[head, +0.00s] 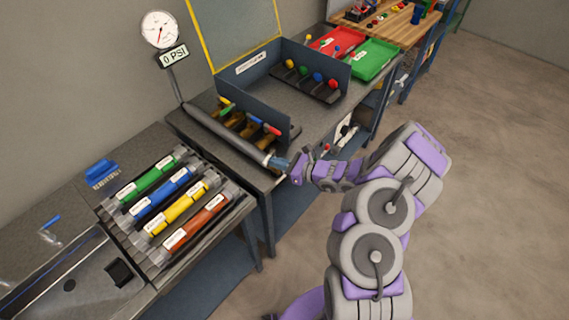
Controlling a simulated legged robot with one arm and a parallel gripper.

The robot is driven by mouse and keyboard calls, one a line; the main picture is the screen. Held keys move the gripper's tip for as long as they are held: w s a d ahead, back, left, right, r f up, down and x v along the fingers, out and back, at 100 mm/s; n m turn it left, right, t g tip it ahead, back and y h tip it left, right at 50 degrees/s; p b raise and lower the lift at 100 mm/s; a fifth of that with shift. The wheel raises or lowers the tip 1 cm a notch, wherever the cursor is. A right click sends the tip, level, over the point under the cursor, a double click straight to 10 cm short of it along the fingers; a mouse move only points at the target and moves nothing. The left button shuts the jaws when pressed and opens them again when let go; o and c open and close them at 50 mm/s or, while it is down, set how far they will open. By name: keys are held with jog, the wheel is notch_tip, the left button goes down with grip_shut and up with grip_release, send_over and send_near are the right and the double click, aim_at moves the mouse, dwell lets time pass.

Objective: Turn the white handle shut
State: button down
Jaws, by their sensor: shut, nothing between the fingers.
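I cannot make out a clear white handle. A dark pump tube (225,133) lies along the front of the grey bench, with a pale ring (266,159) and a blue end piece (279,163) at its near end. My gripper (293,168) is right by that blue end, its fingers shut and empty; whether it touches is too small to tell. Small white and red parts (345,134) show on the bench's side, right of my gripper. A round gauge (160,30) stands at the back left above a sign (173,56) reading 0 PSI.
Green, blue, yellow and orange labelled cylinders (178,205) lie in a rack at the left, beside a sink (75,275). Racks of coloured knobs (305,80) and red and green trays (372,60) fill the bench. The floor (490,180) at right is clear.

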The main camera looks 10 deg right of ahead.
jog(key=shift+a, duration=0.6)
dwell(0.5)
jog(key=s+a+p+v, duration=0.2)
jog(key=s+p+v, duration=0.1)
jog(key=v, duration=1.1)
jog(key=s+a+r+n+g+y+b, duration=0.1)
jog(key=s+a+r+n+g+y, duration=0.1)
jog(key=a+r+n+g, duration=0.45)
jog(key=s+a+r+n+g+h+b, duration=0.1)
jog(key=s+a+r+n+g+h, duration=0.2)
jog(key=s+r+n, duration=0.4)
jog(key=s+a+r+n+g+h+b, duration=0.1)
jog(key=s+a+r+n+g, duration=0.25)
jog(key=s+a+n, duration=0.35)
jog(key=s+d+r+n+t+h, duration=0.1)
jog(key=s+d+n+h, duration=0.1)
jog(key=s+d+h, duration=0.3)
jog(key=s+d+r+n+t+h+b, duration=0.1)
jog(key=s+d+n+h, duration=0.1)
jog(key=s+d+h, duration=0.3)
jog(key=s+d, duration=0.4)
jog(key=s, duration=0.2)
jog(key=shift+d+r+h, duration=0.2)
jog(key=shift+r+h, duration=0.15)
jog(key=shift+h, duration=0.05)
